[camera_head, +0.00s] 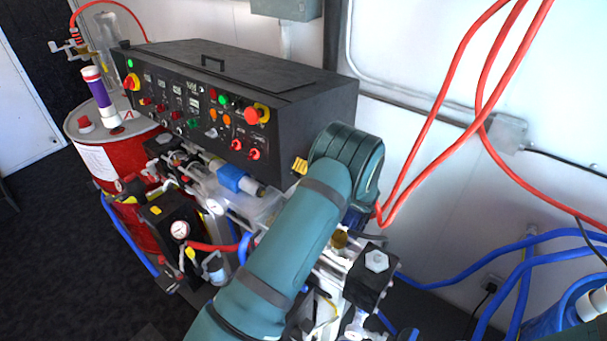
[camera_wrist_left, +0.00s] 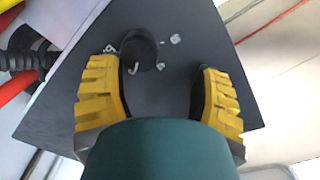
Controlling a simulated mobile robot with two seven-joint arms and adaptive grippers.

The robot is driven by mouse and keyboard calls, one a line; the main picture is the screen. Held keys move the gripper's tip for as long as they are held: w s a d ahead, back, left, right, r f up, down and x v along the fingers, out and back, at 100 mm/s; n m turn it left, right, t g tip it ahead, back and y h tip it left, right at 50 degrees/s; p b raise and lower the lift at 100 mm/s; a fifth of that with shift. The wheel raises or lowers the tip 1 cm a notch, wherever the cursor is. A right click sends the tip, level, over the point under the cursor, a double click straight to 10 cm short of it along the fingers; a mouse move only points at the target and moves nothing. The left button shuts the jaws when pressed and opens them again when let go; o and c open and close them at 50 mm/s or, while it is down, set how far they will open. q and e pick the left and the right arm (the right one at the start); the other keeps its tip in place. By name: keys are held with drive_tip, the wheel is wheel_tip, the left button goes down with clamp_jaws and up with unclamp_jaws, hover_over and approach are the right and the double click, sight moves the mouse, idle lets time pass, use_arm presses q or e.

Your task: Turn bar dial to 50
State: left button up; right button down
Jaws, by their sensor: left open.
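In the left wrist view, a round black dial (camera_wrist_left: 139,49) sits on a dark flat panel (camera_wrist_left: 182,17), with small white marks around it that are too blurred to read. My left gripper (camera_wrist_left: 160,75) is open, its yellow fingertips apart with bare panel between them. The dial lies ahead of the fingertips, nearer the left one, and I see no contact. In the head view, my left gripper (camera_head: 300,166) shows only as a small yellow part by the right end of the black control box (camera_head: 325,108); my teal arm hides the rest and the dial. My right gripper is not in view.
A red drum (camera_head: 150,214) stands at the left. Pipes and a pressure gauge (camera_head: 180,229) crowd the space below the control box. Red hoses (camera_head: 440,95) hang at the right, and blue hoses (camera_head: 545,241) run low along the white wall. Dark floor is free at the lower left.

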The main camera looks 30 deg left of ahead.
sight(296, 144)
use_arm(q)
wheel_tip(296, 144, up, 7)
drive_tip(key=shift+r, duration=0.2)
idle(0.4)
